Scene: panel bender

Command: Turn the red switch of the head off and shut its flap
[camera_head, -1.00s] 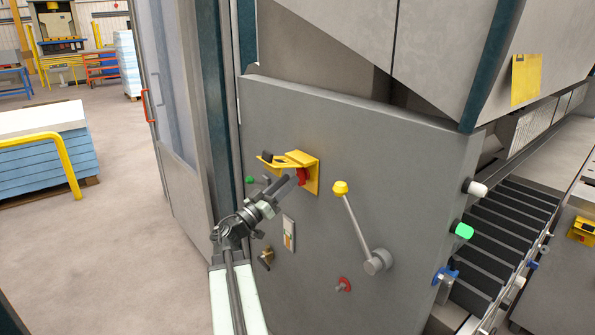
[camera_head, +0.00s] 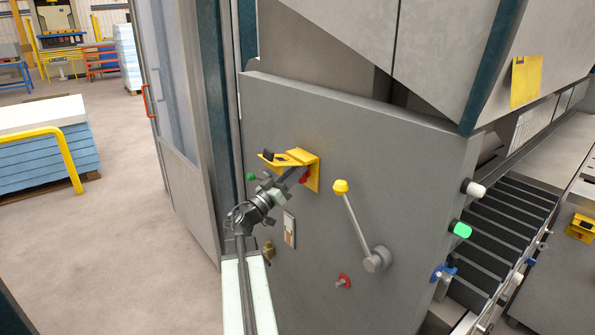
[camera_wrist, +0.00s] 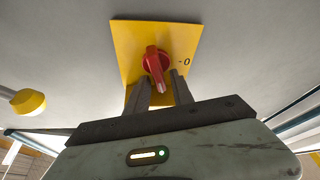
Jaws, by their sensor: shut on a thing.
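The red switch (camera_wrist: 153,62) sits on a yellow plate (camera_wrist: 125,45) in the wrist view. Its handle points down in that picture, and a "0" mark is printed to its right on the plate. My gripper (camera_wrist: 160,78) is shut on the switch handle, with one finger on each side. In the head view the red switch (camera_head: 304,175) shows partly behind my gripper (camera_head: 295,177). The yellow flap (camera_head: 284,158) stands open, sticking out from the plate just above my gripper. I cannot make out the flap in the wrist view.
A lever with a yellow knob (camera_head: 341,187) is right of the switch. A green button (camera_head: 251,177) is to the left, a small pale panel (camera_head: 289,230) below, and a red knob (camera_head: 344,281) lower right. Open floor (camera_head: 110,220) lies left of the machine.

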